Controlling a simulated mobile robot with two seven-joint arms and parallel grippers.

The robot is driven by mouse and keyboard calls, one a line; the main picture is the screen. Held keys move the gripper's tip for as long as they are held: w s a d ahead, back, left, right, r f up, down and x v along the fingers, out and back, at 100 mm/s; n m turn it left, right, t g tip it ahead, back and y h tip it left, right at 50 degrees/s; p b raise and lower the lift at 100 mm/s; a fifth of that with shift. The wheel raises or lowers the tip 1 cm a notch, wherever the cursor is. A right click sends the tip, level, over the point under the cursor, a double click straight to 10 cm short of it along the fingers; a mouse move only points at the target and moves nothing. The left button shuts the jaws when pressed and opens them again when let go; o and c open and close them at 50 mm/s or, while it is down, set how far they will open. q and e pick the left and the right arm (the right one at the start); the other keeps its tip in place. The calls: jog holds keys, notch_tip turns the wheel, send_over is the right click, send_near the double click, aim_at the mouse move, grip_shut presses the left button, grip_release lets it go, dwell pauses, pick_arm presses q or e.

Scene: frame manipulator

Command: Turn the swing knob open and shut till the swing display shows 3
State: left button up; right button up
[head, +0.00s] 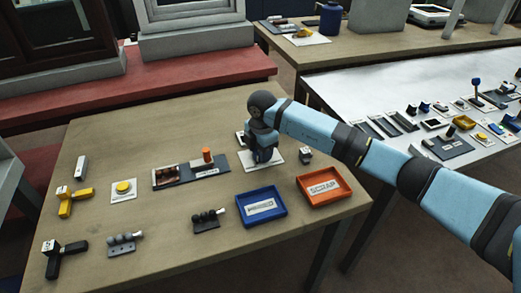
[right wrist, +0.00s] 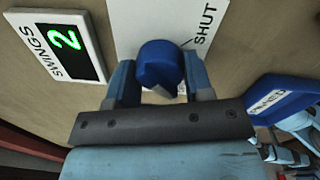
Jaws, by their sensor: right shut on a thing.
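My right gripper (head: 264,157) reaches down over a white plate (head: 278,163) at the back right of the wooden table. In the right wrist view my right gripper (right wrist: 160,88) is shut on the blue swing knob (right wrist: 158,63), with a finger on each side. The plate (right wrist: 150,18) there bears the word SHUT and a dark line by the knob. The swing display (right wrist: 65,40), labelled SWINGS, shows a green 2. In the head view the display is mostly hidden behind my wrist.
A blue tray (head: 279,206) and an orange SCRAP tray (head: 345,198) stand in front of the plate. A small dark block (head: 306,155) sits to its right. A dark board with an orange cylinder (head: 207,155) lies to its left. Several tools lie farther left.

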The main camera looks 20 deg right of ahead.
jog(key=n, duration=0.4)
jog(key=shift+n, duration=0.3)
jog(key=n, duration=0.4)
jog(key=shift+n, duration=0.3)
jog(key=n, duration=0.4)
jog(key=shift+w, duration=0.1)
pick_arm(q)
jog(key=shift+b, duration=0.4)
pick_arm(e)
jog(key=shift+n, duration=2)
pick_arm(q)
jog(key=shift+d, duration=0.1)
pick_arm(e)
jog(key=shift+g, duration=0.3)
pick_arm(q)
jog(key=shift+f, duration=0.1)
pick_arm(e)
jog(key=o, duration=0.9)
jog(key=shift+o, duration=0.2)
jog(key=shift+r, duration=0.15)
